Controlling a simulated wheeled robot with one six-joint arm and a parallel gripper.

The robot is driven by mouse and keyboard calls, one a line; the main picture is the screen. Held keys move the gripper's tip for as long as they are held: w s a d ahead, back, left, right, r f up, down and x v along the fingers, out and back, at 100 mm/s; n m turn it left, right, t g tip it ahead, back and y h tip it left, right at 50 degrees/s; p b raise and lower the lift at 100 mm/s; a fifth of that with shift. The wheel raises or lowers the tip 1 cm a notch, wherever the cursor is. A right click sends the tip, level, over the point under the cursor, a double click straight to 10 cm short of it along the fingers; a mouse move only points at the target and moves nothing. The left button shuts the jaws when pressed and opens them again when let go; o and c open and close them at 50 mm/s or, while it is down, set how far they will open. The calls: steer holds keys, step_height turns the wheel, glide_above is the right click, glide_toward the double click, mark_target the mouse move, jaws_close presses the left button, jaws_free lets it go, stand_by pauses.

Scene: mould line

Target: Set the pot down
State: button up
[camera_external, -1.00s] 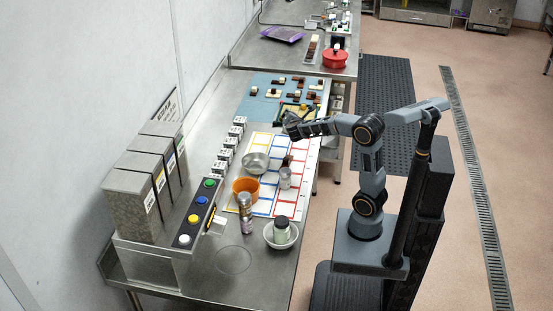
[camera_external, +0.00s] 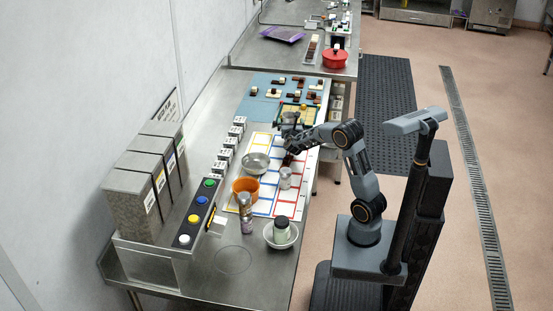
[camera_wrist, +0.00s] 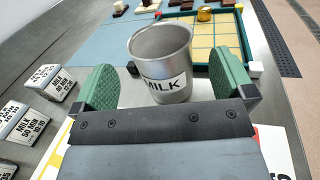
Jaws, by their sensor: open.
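The pot (camera_wrist: 163,62) is a grey metal cup marked MILK, empty as far as I can see inside. In the wrist view it stands between the two green pads of my gripper (camera_wrist: 167,88), with a gap on each side. My gripper is open and not holding the pot.
A green-framed tray with yellow squares (camera_wrist: 203,38) is close behind the pot. White labelled MILK blocks (camera_wrist: 55,82) stand at left. In the external view a metal bowl (camera_external: 256,163), an orange bowl (camera_external: 246,191) and a silver canister (camera_external: 285,179) stand nearer.

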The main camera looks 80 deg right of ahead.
mark_target(289, 114)
steer(key=shift+f+x, duration=0.2)
steer(key=shift+x, duration=1.05)
steer(key=shift+f+x, duration=0.25)
steer(key=shift+x, duration=1.05)
steer(key=c, duration=0.9)
steer(key=shift+c, duration=0.8)
steer(key=shift+r, duration=0.1)
